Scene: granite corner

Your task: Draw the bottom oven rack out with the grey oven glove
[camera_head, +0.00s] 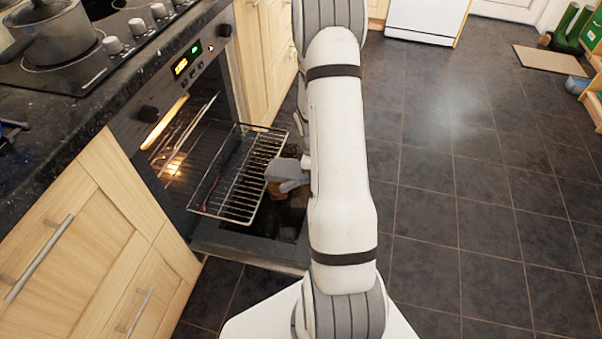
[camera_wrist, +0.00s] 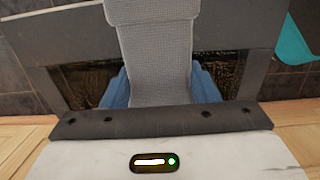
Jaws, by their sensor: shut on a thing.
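The grey oven glove (camera_wrist: 152,60) fills the middle of the wrist view, between the blue fingers of my gripper (camera_wrist: 160,88), which is shut on it. In the head view the glove (camera_head: 286,173) lies at the right front edge of a wire oven rack (camera_head: 229,189). The rack sticks well out of the oven (camera_head: 172,112), above the lowered oven door (camera_head: 252,246). I cannot tell whether the glove grips the rack's front bar or only touches it. My arm hides most of the gripper in the head view. The rack does not show clearly in the wrist view.
A pot (camera_head: 48,42) stands on the black hob (camera_head: 85,68) above the oven. Wooden cupboards (camera_head: 85,235) flank the oven. The tiled floor (camera_head: 470,190) to the right is clear. A teal thing (camera_wrist: 294,42) shows in the wrist view.

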